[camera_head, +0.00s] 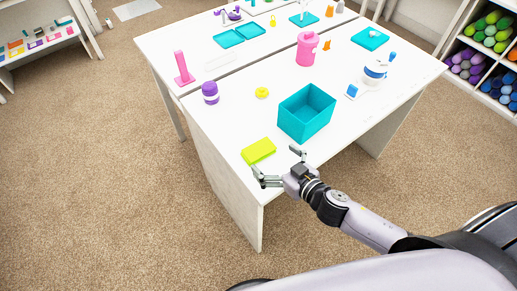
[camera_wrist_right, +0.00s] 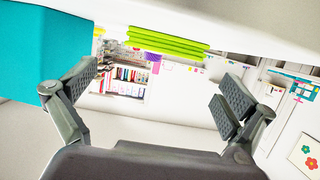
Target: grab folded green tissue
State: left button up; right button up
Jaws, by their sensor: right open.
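The folded green tissue (camera_head: 259,151) is a flat yellow-green stack lying on the white table (camera_head: 222,140) near its front edge. In the right wrist view the tissue (camera_wrist_right: 165,42) shows its layered edge, beyond and between the fingers. My right gripper (camera_head: 277,162) is open and empty at the table's front edge, just on the near side of the tissue. Its two fingers are spread wide in the right wrist view (camera_wrist_right: 160,88), and the tissue is not between the pads. My left gripper is not in view.
A purple-lidded jar (camera_head: 210,93) and a yellow ring-like piece (camera_head: 262,92) stand farther back. The table top left of the tissue is clear.

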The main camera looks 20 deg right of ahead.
aim_at(260, 150)
jog(key=x, duration=0.2)
jog(key=p+x, duration=0.1)
jog(key=x, duration=0.2)
jog(key=shift+a+f, duration=0.25)
jog(key=shift+f, duration=0.05)
jog(key=shift+s, duration=0.1)
jog(key=c, duration=0.7)
